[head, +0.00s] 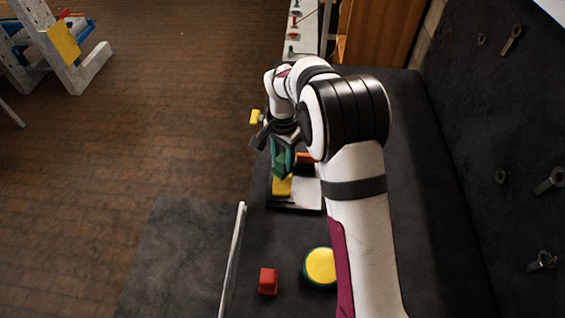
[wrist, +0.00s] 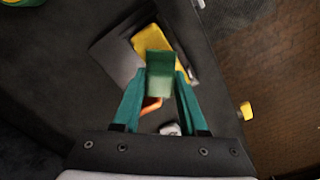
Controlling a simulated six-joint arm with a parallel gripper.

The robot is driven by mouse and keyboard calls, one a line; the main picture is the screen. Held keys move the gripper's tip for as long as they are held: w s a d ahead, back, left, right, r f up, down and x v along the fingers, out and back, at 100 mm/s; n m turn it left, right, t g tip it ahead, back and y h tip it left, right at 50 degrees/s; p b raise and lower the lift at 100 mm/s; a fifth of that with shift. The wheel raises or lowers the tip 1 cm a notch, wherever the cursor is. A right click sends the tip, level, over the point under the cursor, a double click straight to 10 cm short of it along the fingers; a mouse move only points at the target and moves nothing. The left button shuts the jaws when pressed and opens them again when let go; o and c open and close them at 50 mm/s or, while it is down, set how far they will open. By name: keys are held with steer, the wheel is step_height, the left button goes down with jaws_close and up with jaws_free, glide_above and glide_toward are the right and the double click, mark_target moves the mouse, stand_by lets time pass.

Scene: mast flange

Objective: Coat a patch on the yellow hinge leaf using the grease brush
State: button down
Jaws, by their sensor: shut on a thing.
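The yellow hinge leaf (head: 282,187) lies on a grey plate (head: 311,196) on the dark bench; it also shows in the wrist view (wrist: 152,39). My gripper (head: 283,158) is above the far end of the leaf, its green fingers pointing down. In the wrist view my gripper (wrist: 161,76) is shut on a green block-like piece (wrist: 160,82), which I take as the grease brush. This piece overlaps part of the leaf in that view. Its bristles are hidden, and I cannot tell whether it touches the leaf.
A round yellow-topped tin with a green rim (head: 320,266) and a red block (head: 268,281) stand nearer on the bench. An orange piece (wrist: 151,105) lies beside the plate. A small yellow block (wrist: 245,111) is at the bench edge. A pale rail (head: 233,258) runs along the left edge.

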steer(key=shift+r, duration=3.05)
steer(key=shift+f, duration=0.1)
steer(key=shift+f, duration=3.95)
steer(key=shift+s, duration=2.65)
steer(key=shift+w, duration=2.7)
steer(key=shift+r, duration=4.05)
